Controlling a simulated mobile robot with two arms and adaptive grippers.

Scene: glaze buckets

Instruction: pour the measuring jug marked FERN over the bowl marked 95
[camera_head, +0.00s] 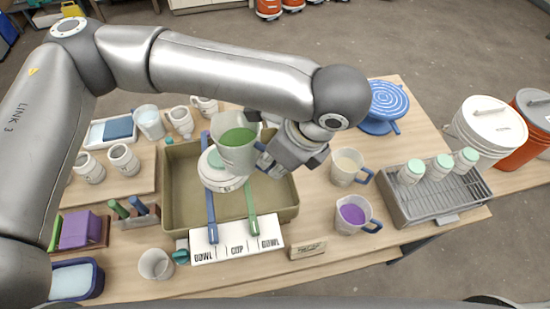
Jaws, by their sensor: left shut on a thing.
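My left gripper (269,159) is shut on the handle of a clear measuring jug (238,157) holding green liquid. The jug is held above the olive tray (283,212) and looks close to upright. A pale round piece (213,181), seemingly a bowl, is below and left of the jug and partly hidden by it. I cannot read FERN on the jug or 95 on the round piece. My right gripper is not in view.
Jugs with purple (353,214) and cream (347,166) contents stand right of the tray. A wire rack (430,196) holds white jars with green lids. A white BOWL/CUP/BOWL sign (237,241) lies in front. An empty jug (155,265) stands front left.

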